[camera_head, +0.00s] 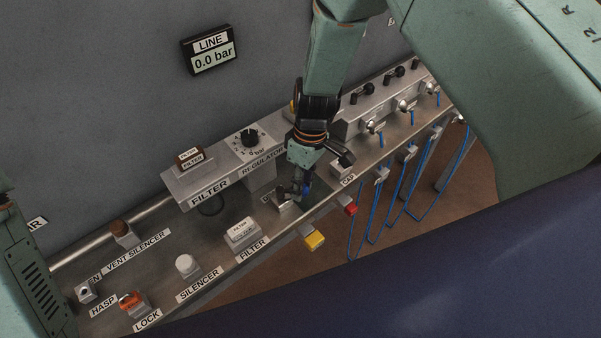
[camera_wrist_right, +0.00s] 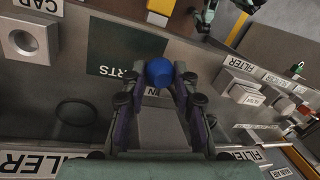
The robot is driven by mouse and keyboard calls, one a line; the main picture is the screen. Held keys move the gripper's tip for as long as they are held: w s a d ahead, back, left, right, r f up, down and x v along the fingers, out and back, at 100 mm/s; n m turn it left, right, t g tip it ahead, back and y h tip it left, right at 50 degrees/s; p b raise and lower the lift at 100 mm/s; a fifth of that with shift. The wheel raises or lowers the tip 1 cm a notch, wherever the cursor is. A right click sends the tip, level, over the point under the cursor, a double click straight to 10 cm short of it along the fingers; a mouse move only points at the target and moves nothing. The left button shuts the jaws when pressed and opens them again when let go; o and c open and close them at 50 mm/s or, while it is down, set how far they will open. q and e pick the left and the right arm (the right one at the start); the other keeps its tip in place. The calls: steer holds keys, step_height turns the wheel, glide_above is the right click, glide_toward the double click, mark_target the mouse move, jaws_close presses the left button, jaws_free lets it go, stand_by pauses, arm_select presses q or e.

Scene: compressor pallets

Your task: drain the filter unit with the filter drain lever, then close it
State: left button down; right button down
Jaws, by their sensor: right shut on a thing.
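The filter unit (camera_head: 190,178) is a grey block labelled FILTER on the back wall, with a dark round bowl (camera_head: 210,207) beneath it. A brown tag marked FILTER sits on its top. I cannot make out its drain lever. My right gripper (camera_head: 303,190) is low over the bench, right of the filter unit and below the regulator. In the wrist view the right gripper (camera_wrist_right: 159,82) is shut on a blue rounded piece (camera_wrist_right: 159,72), held between its fingertips above the dark PARTS patch. What the piece belongs to is hidden. My left gripper is out of view.
A line display (camera_head: 211,55) on the wall reads 0.0 bar. The regulator dial (camera_head: 249,138) is beside the filter. A white FILTER block (camera_head: 242,230), silencer (camera_head: 186,265) and orange lock (camera_head: 131,302) stand along the bench. Yellow (camera_head: 314,239) and red tags hang at its front edge.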

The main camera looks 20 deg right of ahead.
steer(key=m, duration=0.2)
steer(key=s+m, duration=0.1)
steer(key=shift+a+r+t+p, duration=0.15)
steer(key=shift+a+t+p, duration=0.1)
steer(key=shift+t+p, duration=0.1)
steer(key=shift+s+a+m, duration=0.2)
steer(key=shift+s+m, duration=0.1)
steer(key=shift+m, duration=0.5)
steer(key=m+b, duration=0.1)
steer(key=m, duration=0.1)
steer(key=shift+s+a+m+t+b, duration=0.3)
steer(key=shift+s+a+t+b, duration=0.05)
steer(key=shift+s+b, duration=0.05)
steer(key=shift+s+a+m+t+b, duration=0.2)
steer(key=shift+a+m+b, duration=0.15)
steer(key=shift+m+b, duration=0.5)
steer(key=shift+s+a+m+t+b, duration=0.1)
steer(key=shift+s+a+m+b, duration=0.15)
steer(key=shift+m+b, duration=0.55)
steer(key=shift+a, duration=0.1)
steer(key=c, duration=1)
jaws_free()
